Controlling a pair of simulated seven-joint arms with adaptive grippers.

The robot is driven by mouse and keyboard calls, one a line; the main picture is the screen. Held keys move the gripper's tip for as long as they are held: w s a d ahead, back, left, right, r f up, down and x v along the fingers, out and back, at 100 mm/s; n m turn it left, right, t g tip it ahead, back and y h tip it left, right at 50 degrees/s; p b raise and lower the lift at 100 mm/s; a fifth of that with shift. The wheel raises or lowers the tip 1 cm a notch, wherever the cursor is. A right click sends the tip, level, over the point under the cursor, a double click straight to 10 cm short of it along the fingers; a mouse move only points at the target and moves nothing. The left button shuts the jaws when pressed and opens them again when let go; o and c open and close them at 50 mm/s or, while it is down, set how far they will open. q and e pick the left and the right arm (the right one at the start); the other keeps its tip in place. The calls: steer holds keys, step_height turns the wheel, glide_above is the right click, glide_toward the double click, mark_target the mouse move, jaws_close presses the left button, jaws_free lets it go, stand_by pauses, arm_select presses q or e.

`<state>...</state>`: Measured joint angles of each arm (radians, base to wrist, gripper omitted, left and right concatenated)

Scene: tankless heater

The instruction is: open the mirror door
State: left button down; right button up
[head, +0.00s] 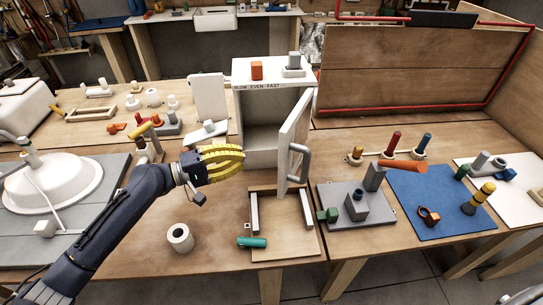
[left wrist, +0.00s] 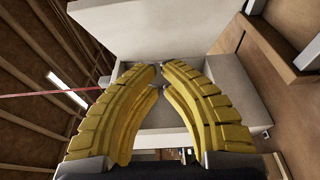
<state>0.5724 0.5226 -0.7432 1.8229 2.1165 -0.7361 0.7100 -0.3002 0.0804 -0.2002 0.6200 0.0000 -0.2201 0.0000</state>
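The white cabinet (head: 262,118) stands mid-table with its front open. Its door (head: 294,135) is hinged on the right side and swung well out toward me, seen almost edge-on. A grey bar handle (head: 301,163) is on the door's right-hand face. I cannot make out a mirror surface. My left gripper (head: 241,163) has yellow ribbed fingers and is in front of the cabinet's lower left, left of the door and apart from the handle. In the left wrist view its fingertips (left wrist: 158,66) almost meet, with nothing between them. A sliver at the bottom right corner may be my right gripper (head: 524,297).
A wooden tray (head: 284,246) lies below the door. A white roll (head: 180,238) and a teal cylinder (head: 252,242) lie nearby. A grey block fixture (head: 356,207) and a blue mat (head: 435,202) are to the right.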

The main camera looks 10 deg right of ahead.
arm_select(q)
steer(key=s+d, duration=0.1)
steer(key=d, duration=0.8)
steer(key=shift+s, duration=0.1)
